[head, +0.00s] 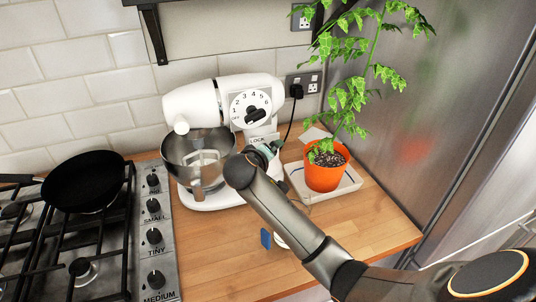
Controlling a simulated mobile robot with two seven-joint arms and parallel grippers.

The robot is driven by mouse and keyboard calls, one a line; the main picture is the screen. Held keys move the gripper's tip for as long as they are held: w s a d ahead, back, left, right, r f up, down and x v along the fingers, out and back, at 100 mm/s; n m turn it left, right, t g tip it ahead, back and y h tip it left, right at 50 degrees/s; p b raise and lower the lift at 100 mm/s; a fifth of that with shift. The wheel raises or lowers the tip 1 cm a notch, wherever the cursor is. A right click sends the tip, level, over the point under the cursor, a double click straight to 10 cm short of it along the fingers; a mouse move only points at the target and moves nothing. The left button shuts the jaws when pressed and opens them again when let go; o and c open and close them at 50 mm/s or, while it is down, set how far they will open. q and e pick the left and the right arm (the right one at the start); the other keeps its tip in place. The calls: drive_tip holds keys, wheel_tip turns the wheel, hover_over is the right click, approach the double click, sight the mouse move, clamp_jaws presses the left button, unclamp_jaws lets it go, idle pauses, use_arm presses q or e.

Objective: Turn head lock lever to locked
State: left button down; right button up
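A white stand mixer (200,101) stands on the wooden counter with a steel bowl (178,152) and a pale beater in the bowl. Its head appears level, with a black numbered speed dial (250,109) on the side. Below the dial is a "LOCK" label (257,139). I cannot make out the head lock lever or its position; my wrist covers part of that area. My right arm reaches in from the lower right, and my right gripper (269,151) is at the mixer's neck just under the label. Its fingers are mostly hidden. My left gripper is out of view.
A gas hob (153,262) with a black pan (84,181) is at left. A small blue item (266,239) lies near my forearm. A steel front (430,110) bounds the right.

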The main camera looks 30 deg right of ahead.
drive_tip(key=shift+w+d+f, duration=0.1)
drive_tip(key=shift+d, duration=0.05)
drive_tip(key=c, duration=1.4)
